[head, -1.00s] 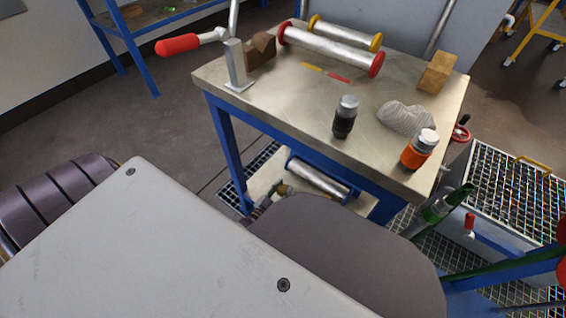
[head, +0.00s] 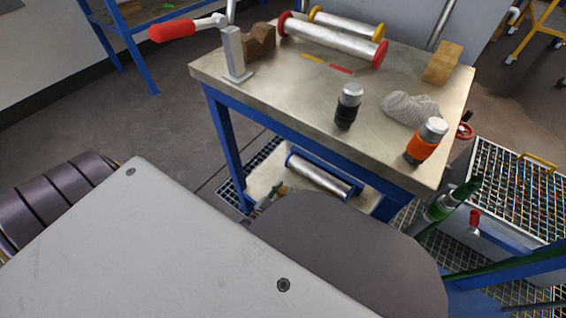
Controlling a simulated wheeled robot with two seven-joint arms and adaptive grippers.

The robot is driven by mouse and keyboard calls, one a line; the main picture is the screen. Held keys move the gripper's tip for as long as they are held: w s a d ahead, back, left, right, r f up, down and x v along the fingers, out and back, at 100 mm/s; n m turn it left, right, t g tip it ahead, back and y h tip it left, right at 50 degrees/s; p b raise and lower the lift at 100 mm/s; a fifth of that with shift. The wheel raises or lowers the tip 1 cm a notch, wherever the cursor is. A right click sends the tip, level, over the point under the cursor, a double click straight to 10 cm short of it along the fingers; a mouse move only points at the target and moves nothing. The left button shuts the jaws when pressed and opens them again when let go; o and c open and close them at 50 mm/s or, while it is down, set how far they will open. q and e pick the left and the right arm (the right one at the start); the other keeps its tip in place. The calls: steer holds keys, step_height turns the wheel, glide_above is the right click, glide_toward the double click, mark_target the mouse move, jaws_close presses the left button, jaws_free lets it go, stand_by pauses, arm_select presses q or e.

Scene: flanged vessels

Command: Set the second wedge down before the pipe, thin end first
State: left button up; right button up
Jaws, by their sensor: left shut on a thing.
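My left gripper (head: 268,198) shows only in part, low by the near side of the table's lower shelf. My own grey arm cover hides most of it. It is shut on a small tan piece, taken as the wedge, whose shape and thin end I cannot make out. A pipe with red end flanges (head: 333,42) lies at the back of the steel table (head: 290,95). A pipe with yellow flanges (head: 345,24) lies behind it. A blue-flanged pipe (head: 322,177) lies on the lower shelf. My right gripper is not in view.
On the table stand a brown V-block (head: 260,42), a grey upright bracket (head: 233,52), a wooden block (head: 442,63), a grey cloth (head: 410,108), a black-bodied cylinder (head: 348,105) and an orange one (head: 426,140). Yellow and red strips mark the tabletop. The table's front middle is clear.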

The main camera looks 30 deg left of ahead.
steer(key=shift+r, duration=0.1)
arm_select(q)
steer(key=o, duration=1)
steer(key=shift+f, duration=0.1)
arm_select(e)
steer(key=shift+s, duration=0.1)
arm_select(q)
steer(key=shift+s, duration=0.3)
steer(key=s+p, duration=0.1)
steer(key=s, duration=0.2)
steer(key=s+p, duration=0.1)
steer(key=s, duration=0.3)
steer(key=s+a+p, duration=0.1)
steer(key=s, duration=0.3)
steer(key=shift+s+p, duration=0.2)
steer(key=shift+p, duration=0.1)
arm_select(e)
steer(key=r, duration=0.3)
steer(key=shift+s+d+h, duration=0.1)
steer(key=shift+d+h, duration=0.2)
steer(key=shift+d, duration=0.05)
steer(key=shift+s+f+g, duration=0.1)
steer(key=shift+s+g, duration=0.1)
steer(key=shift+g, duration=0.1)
